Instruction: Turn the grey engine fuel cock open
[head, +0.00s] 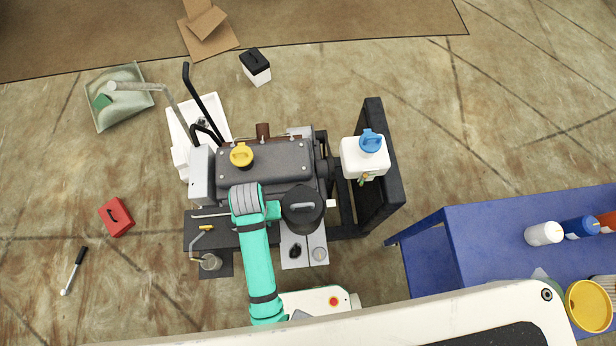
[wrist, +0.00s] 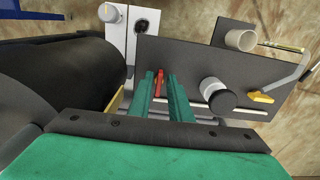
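A small red lever (wrist: 159,82) stands by the edge of a dark grey plate (wrist: 185,55) in the wrist view. It looks like the fuel cock's handle, though its body is hidden. My gripper (wrist: 160,86) has its two green fingers on either side of the lever, with a narrow gap showing. I cannot tell whether either finger touches it. In the head view the lever and fingers are hidden beneath my green arm, over the front of the grey engine (head: 275,160). A yellow-handled tap (wrist: 260,97) on a bent pipe is to the right; it also shows in the head view (head: 206,228).
A large dark canister (head: 302,208) stands close beside my gripper; it fills the left of the wrist view (wrist: 60,75). A cup (wrist: 240,40) stands beyond. A blue table (head: 475,235) is at right.

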